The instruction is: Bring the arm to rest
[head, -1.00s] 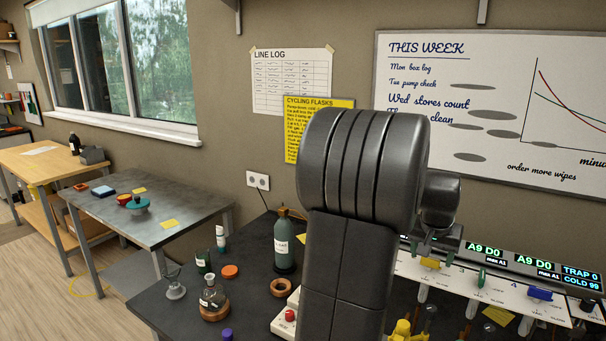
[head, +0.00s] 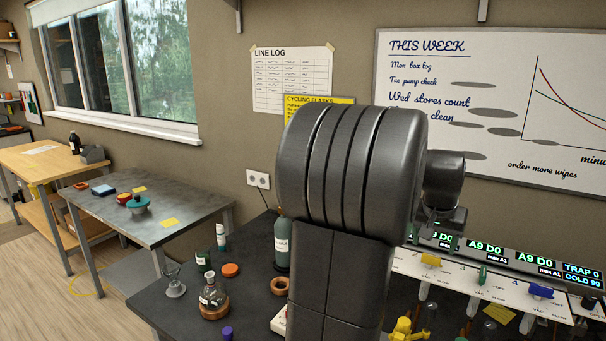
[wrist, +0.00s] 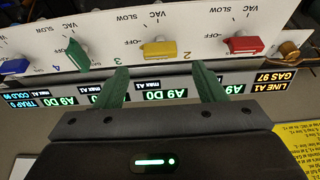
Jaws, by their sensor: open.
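My arm fills the middle of the head view, and its dark links hide part of the bench and wall. My gripper (wrist: 162,86) shows in the wrist view with its two green fingers spread apart and nothing between them. The fingers point toward a white valve panel (wrist: 130,32) and overlap its displays in the picture. A yellow valve knob (wrist: 160,49) appears just beyond the gap between the fingertips. A green knob (wrist: 77,55) is to its left and a red knob (wrist: 243,45) to its right. I cannot tell how far the fingers are from the panel.
The dark bench (head: 180,310) holds a green bottle (head: 281,243), a flask (head: 212,298), cork rings and small vials left of my arm. A grey side table (head: 170,238) stands further left. A whiteboard (head: 490,90) hangs on the wall behind.

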